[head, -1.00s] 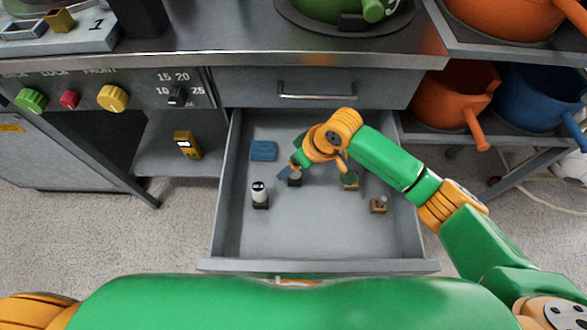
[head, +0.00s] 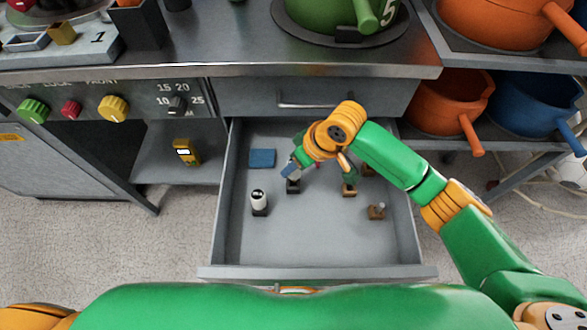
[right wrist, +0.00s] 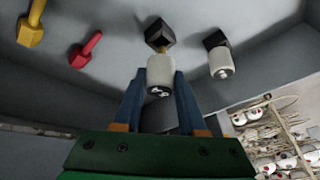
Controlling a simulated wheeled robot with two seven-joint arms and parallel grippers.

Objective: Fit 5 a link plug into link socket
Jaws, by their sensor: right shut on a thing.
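My right gripper (head: 290,170) is low inside the open drawer (head: 315,244). In the right wrist view its two blue fingers (right wrist: 158,98) are shut on a white cylindrical plug (right wrist: 160,72). A black block (right wrist: 160,33) is close to the plug's far end, with a small gold part between them; I cannot tell whether they are joined. That black block also shows below the fingers in the head view (head: 293,187). A similar white cylinder (head: 259,197) with a black base stands to the left; it also shows in the right wrist view (right wrist: 221,64). My left gripper is not in view. I cannot identify the link socket.
A blue pad (head: 262,158) lies at the drawer's back left. Brown-based pegs (head: 376,212) stand on the right. Yellow (right wrist: 31,30) and red (right wrist: 85,50) pieces show in the right wrist view. The drawer's front is clear, and its walls bound the space.

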